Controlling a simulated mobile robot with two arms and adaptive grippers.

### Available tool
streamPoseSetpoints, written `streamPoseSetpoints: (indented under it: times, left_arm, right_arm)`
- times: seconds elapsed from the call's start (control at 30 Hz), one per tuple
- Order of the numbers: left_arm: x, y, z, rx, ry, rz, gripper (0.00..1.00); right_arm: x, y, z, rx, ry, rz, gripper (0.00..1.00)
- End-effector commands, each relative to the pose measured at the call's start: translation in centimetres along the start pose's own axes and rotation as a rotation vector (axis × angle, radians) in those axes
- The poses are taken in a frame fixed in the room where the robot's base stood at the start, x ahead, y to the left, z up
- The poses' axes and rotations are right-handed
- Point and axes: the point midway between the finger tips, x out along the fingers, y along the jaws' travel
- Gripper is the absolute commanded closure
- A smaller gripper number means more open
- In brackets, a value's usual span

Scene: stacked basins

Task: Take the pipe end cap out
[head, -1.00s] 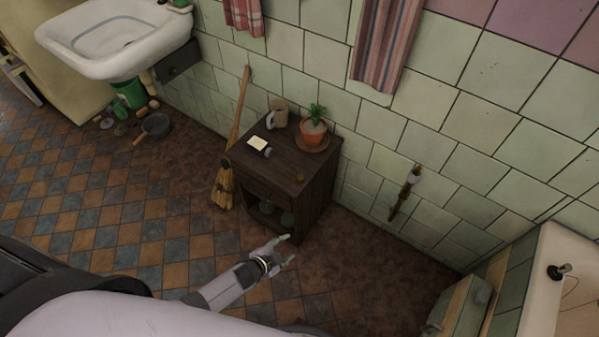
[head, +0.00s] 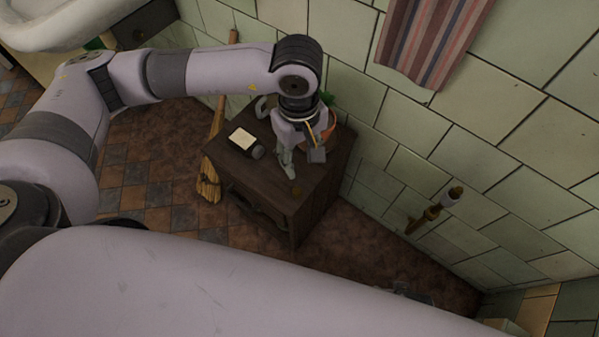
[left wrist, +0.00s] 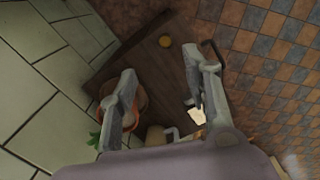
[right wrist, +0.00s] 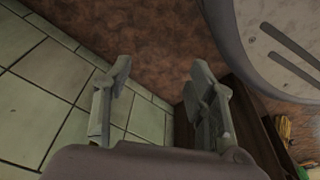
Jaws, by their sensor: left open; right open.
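On the tiled wall a pipe stub (head: 434,209) has brass parts and a pale band.
A potted plant (head: 332,122), partly hidden by my left gripper, stands at the back of the cabinet. A broom (head: 209,180) leans beside the cabinet. A striped towel (head: 430,38) hangs above.

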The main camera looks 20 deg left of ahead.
Motion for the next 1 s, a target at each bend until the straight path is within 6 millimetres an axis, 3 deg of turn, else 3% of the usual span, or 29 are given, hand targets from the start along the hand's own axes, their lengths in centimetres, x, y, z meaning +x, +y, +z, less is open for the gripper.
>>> streamPoseSetpoints:
  times: [0.17,0.6,0.87,1.0]
  left_arm:
    - [1.2,-0.5,-0.9,0.031,0.055,-0.007,0.56]
    - [10.3,-0.4,-1.3,0.027,0.048,-0.006,0.56]
    - [12.3,-0.4,-1.5,0.027,0.049,-0.004,0.56]
    - [14.2,-0.3,-1.8,0.026,0.048,-0.007,0.56]
  right_arm:
    - [-0.3,0.1,-0.3,0.0,0.003,0.001,0.48]
    - [-2.3,0.2,-2.2,0.003,0.02,0.002,0.48]
    - [-2.9,0.2,-2.5,0.004,0.021,0.002,0.48]
    - [-2.9,0.3,-3.1,0.004,0.015,0.002,0.48]
